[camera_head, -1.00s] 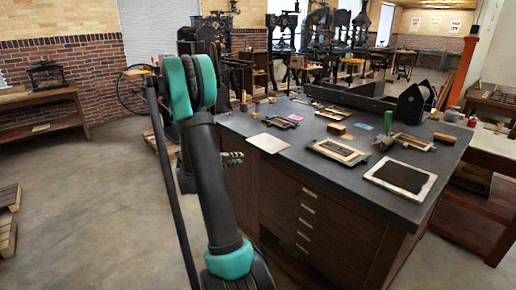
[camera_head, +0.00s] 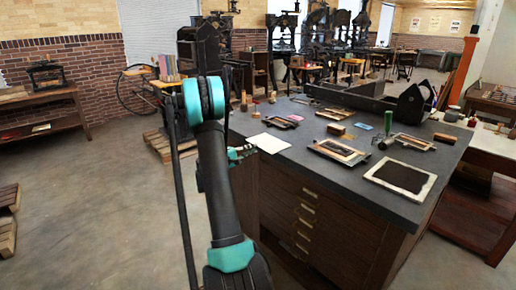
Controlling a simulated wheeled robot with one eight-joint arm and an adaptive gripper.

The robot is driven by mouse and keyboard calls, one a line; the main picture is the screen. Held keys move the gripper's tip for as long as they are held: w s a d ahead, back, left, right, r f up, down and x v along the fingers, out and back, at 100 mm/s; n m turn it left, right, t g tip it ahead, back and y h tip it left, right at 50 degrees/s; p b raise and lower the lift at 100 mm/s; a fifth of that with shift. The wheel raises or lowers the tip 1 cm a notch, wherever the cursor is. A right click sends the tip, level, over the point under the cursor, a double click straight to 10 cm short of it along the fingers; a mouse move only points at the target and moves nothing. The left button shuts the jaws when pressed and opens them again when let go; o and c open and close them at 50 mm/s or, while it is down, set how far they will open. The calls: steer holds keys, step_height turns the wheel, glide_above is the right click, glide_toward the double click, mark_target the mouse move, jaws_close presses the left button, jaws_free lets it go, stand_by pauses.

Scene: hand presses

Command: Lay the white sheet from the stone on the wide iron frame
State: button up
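The white sheet (camera_head: 268,143) lies flat at the left edge of the dark stone tabletop (camera_head: 300,157). My gripper (camera_head: 246,152) is small in the picture, at the sheet's left edge, beside the tabletop and partly behind my arm. Its fingers are too small to tell whether they are open, shut or touching the sheet. Several frames lie on the stone. I cannot tell for sure which is the wide iron frame.
A white-bordered dark panel (camera_head: 400,179) lies at the front right. A small tray (camera_head: 282,122) lies behind the sheet. A wooden block (camera_head: 444,137), a green bottle (camera_head: 388,122) and a long black press bed (camera_head: 350,96) are also on top. Bare stone lies between sheet and frame.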

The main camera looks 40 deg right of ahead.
mark_target(257, 141)
steer(key=shift+w+d, duration=0.1)
steer(key=shift+d, duration=1.65)
jaws_close()
step_height(257, 141, up, 3)
steer(key=a+r, duration=0.3)
steer(key=a, duration=0.4)
steer(key=shift+s, duration=0.2)
stand_by(0.4)
